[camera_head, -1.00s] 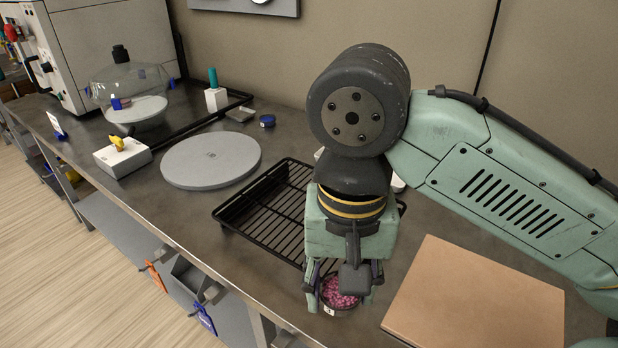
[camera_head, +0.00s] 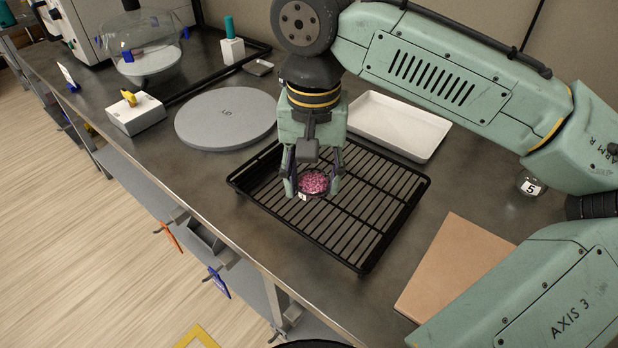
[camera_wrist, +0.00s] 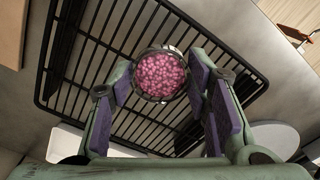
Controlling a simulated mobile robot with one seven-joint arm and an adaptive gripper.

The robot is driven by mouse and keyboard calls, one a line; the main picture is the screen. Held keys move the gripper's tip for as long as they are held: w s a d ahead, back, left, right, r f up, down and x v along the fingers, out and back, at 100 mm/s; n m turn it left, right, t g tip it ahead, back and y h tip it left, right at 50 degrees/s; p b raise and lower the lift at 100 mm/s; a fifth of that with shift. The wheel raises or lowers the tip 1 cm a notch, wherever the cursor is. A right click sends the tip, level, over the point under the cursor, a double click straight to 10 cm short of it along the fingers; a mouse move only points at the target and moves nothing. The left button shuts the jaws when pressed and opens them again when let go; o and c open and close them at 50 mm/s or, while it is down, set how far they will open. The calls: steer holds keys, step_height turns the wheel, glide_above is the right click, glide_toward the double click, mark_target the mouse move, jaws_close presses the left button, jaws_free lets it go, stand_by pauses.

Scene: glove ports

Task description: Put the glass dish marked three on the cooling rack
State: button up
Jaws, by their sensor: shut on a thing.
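A small round dish (camera_head: 313,183) full of pink beads is held in my gripper (camera_head: 312,176). A white label shows on its side, but its mark is too small to read in the head view. In the wrist view the dish (camera_wrist: 160,75) sits between the purple pads of my gripper (camera_wrist: 165,85), which is shut on it. The black wire cooling rack (camera_head: 372,210) lies beneath. The dish is over the left part of the rack; I cannot tell whether it touches the bars. The right and front parts of the rack are bare.
A white tray (camera_head: 400,125) stands behind the rack. A round grey plate (camera_head: 226,117) lies to its left, a tan board (camera_head: 455,265) to its right. A glass dish marked 5 (camera_head: 531,184) stands at the far right. A glass dome (camera_head: 148,50) is at the back left.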

mark_target(309, 180)
steer(key=shift+w+a, duration=0.3)
steer(key=shift+w, duration=0.35)
steer(key=shift+w+a+f+p, duration=0.1)
steer(key=shift+w+f+p, duration=0.1)
steer(key=shift+f, duration=0.75)
steer(key=shift+w+f+p, duration=0.1)
steer(key=shift+f+p, duration=0.1)
steer(key=shift+f, duration=0.7)
steer(key=shift+s+f, duration=0.1)
steer(key=shift+f, duration=0.1)
steer(key=o, duration=1.1)
steer(key=shift+o, duration=0.2)
step_height(309, 180, up, 12)
steer(key=shift+r, duration=0.2)
